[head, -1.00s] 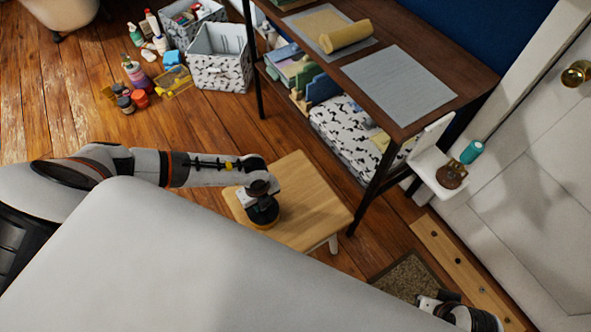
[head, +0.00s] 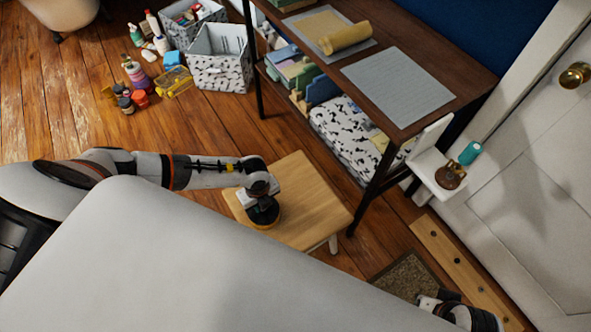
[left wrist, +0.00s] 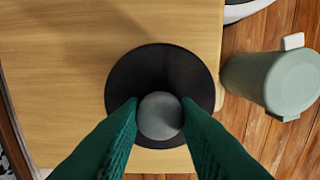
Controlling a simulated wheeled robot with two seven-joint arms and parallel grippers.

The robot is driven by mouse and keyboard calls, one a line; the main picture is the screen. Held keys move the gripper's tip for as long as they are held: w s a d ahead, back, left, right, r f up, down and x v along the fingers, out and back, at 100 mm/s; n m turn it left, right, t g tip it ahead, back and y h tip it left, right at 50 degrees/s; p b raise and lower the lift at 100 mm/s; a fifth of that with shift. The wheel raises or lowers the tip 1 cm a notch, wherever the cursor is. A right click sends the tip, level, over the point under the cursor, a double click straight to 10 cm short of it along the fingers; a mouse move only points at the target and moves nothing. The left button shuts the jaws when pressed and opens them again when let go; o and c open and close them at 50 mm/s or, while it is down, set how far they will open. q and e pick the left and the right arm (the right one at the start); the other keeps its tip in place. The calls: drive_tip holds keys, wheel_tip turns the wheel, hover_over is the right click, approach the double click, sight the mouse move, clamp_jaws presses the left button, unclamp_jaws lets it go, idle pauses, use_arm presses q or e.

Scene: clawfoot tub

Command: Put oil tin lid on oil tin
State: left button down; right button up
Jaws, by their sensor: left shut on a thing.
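A dark round lid-like disc (left wrist: 125,92) with a grey round knob (left wrist: 160,116) shows in the left wrist view over a light wooden stool top (left wrist: 60,60). My left gripper (left wrist: 160,112), with green fingers, is shut on the knob. The oil tin cannot be made out; whether it is under the disc is hidden. I cannot tell if the disc rests on something or hangs above the stool. My right gripper's fingers do not show.
A pale green lidded bin (left wrist: 270,80) stands beside the stool. A dark desk (head: 400,55) is behind it. A small white shelf (head: 430,172) holds a teal spool (head: 470,152). Bottles and baskets (head: 218,70) sit farther back on the floor. The right part of the stool top is clear.

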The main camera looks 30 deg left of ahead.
use_arm(q)
drive_tip(key=shift+f+b, duration=0.4)
drive_tip(key=shift+f, duration=0.15)
idle(0.4)
drive_tip(key=c, duration=1)
unclamp_jaws()
drive_tip(key=shift+c, duration=0.2)
drive_tip(key=shift+r, duration=0.15)
drive_tip(key=shift+r+p, duration=3.9)
drive_tip(key=shift+p, duration=0.2)
